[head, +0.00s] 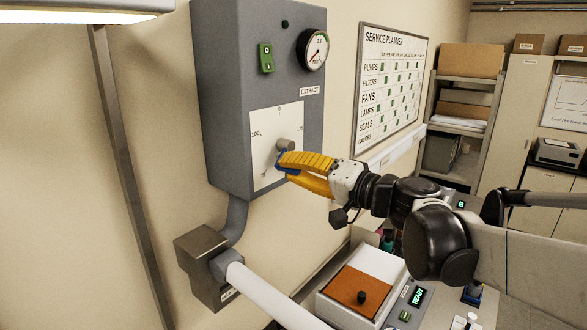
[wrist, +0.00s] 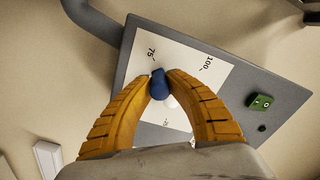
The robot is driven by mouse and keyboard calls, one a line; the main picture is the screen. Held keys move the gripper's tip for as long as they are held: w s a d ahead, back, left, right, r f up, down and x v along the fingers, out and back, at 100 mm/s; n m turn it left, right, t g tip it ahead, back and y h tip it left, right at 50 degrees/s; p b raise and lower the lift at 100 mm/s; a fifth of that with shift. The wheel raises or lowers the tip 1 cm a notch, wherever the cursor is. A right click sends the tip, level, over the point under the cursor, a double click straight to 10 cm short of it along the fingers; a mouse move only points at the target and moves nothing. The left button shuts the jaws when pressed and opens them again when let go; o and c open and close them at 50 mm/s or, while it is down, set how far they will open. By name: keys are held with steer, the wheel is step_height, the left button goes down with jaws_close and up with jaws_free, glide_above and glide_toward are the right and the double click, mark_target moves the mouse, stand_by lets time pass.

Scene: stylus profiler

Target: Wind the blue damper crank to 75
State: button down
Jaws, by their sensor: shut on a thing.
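The blue damper crank (head: 280,160) is on a white dial plate (head: 262,130) on the front of a grey wall box. Its grey hub (head: 285,145) shows just above my gripper in the head view. My gripper (head: 284,164) is shut on the blue crank handle, which also shows between the yellow fingertips in the wrist view (wrist: 158,84). In the wrist view the 75 mark (wrist: 151,53) is close beyond the handle, and the 100 mark (wrist: 208,63) is farther right. The fingers hide part of the dial.
A round gauge (head: 313,50) and a green switch (head: 266,58) are on the box above the dial. A grey pipe (head: 237,218) runs down to a wall duct. Below right is a bench unit with an orange panel (head: 358,286).

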steer(key=shift+r, duration=0.1)
stand_by(0.3)
steer(key=c, duration=1.3)
jaws_free()
steer(key=shift+w+d, duration=0.1)
steer(key=shift+w, duration=0.05)
steer(key=shift+o, duration=0.2)
steer(key=v, duration=1.2)
